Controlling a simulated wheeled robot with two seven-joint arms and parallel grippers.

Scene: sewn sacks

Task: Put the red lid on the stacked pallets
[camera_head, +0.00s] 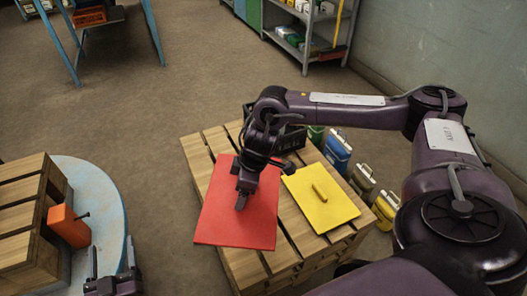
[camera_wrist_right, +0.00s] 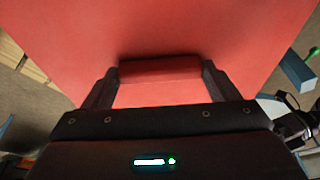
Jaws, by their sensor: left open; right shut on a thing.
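The red lid (camera_head: 215,217) is a flat square panel over the left part of the stacked wooden pallets (camera_head: 213,141). I cannot tell whether it rests on the slats or hangs just above them. My right gripper (camera_head: 242,199) reaches down over it. In the right wrist view, the red lid (camera_wrist_right: 215,38) fills most of the picture, and my right gripper (camera_wrist_right: 160,72) is shut on its red handle (camera_wrist_right: 158,70). My left gripper (camera_head: 108,275) is open and empty at the bottom left, by the round blue table.
A yellow lid (camera_head: 340,212) with a handle lies on the pallets, right of the red one. A round blue table (camera_head: 97,190) at left bears a wooden crate (camera_head: 22,215) and an orange block (camera_head: 68,228). The floor between is clear.

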